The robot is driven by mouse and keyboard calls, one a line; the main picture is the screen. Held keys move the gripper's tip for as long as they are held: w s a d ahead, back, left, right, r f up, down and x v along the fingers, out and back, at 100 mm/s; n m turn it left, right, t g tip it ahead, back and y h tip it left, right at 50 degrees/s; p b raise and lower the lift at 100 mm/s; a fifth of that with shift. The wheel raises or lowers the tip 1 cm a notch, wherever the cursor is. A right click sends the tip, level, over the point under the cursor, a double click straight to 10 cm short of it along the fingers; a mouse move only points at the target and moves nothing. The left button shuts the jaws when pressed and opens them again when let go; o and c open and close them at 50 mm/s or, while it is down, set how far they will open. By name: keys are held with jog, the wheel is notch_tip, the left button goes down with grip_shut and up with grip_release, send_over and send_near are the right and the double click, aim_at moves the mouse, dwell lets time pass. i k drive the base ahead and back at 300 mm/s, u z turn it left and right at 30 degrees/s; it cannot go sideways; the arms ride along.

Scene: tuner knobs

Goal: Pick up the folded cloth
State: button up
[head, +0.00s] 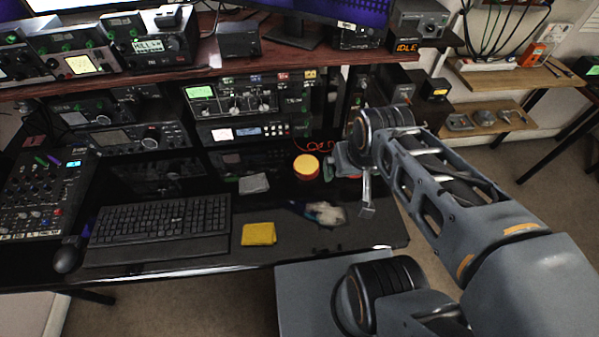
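A yellow folded cloth (258,233) lies flat on the dark desk, near its front edge and just right of the keyboard. My gripper (362,203) hangs above the right part of the desk, to the right of the cloth and clear of it. One finger shows pointing down; the rest is partly hidden by my wrist, so I cannot tell how far apart the fingers are. I see nothing held in it.
A black keyboard (158,229) and mouse (68,255) lie left of the cloth. A grey flat item (254,183), a crumpled whitish item (325,213) and an orange-yellow round object (306,166) lie nearby. Radio gear (250,100) stands behind.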

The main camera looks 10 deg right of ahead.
aim_at(260, 233)
jog(key=z, duration=0.05)
jog(key=k, duration=0.5)
jog(key=z, duration=3.2)
jog(key=k, duration=1.7)
jog(key=u, duration=2.4)
